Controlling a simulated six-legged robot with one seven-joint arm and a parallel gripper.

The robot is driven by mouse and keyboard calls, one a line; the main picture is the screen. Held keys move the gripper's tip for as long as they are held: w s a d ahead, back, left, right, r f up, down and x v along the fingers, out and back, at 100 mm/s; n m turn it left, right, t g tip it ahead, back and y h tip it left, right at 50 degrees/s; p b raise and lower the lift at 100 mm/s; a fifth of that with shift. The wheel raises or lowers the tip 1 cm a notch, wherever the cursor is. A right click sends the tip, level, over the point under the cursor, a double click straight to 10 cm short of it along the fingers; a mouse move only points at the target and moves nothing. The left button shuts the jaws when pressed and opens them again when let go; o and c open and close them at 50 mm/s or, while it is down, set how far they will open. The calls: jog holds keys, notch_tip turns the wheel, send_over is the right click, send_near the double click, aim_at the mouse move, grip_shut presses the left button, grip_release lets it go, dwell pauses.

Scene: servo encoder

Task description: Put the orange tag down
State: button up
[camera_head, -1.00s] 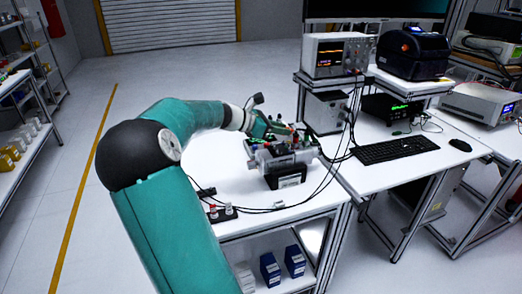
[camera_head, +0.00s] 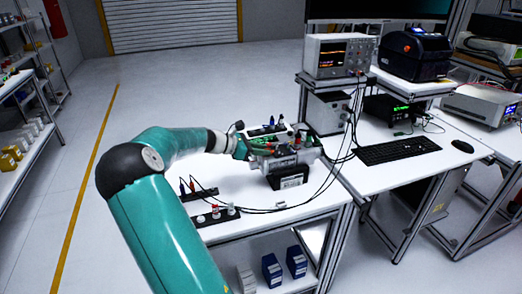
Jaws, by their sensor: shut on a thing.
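My gripper (camera_head: 250,149) is at the left side of the grey servo unit (camera_head: 310,157) on the white workbench, low and close to it. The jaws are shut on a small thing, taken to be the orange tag. The tag itself is too small or hidden to make out between the fingers. I cannot tell whether it touches the unit or the bench.
A black rack (camera_head: 226,213) with white and red-topped pieces stands at the bench's front left, near upright orange- and blue-handled tools. Black cables (camera_head: 325,185) cross the bench to the right. A keyboard (camera_head: 397,148) lies on the right-hand table. The front bench has bare patches.

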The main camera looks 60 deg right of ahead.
jog(key=o, duration=0.9)
jog(key=shift+o, duration=0.2)
jog(key=v, duration=1.2)
jog(key=shift+r, duration=0.1)
